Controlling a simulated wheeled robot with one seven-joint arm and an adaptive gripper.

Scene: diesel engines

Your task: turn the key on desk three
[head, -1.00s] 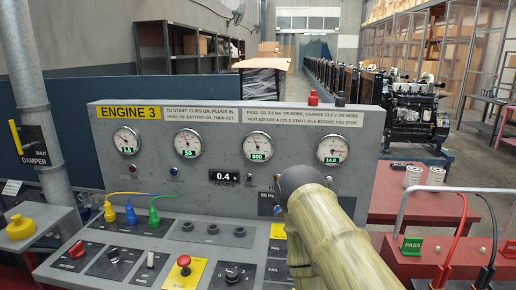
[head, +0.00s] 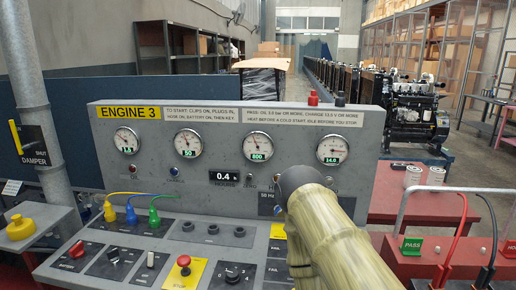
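The desk marked ENGINE 3 (head: 215,165) stands in front of me, with an upright gauge panel and a sloping control top. A red push button on a yellow plate (head: 183,262) and a black rotary knob (head: 233,274) are on the control top. I cannot make out the key; my arm hides the right part of the desk. My bamboo-coloured arm crosses the lower right of the desk. My gripper does not show.
Yellow, blue and green plugs with leads (head: 131,214) are at the left of the desk top. A yellow button (head: 19,227) is on the left. A red bench with a green PASS block (head: 411,245) and cables is on the right. A black engine (head: 415,115) stands behind.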

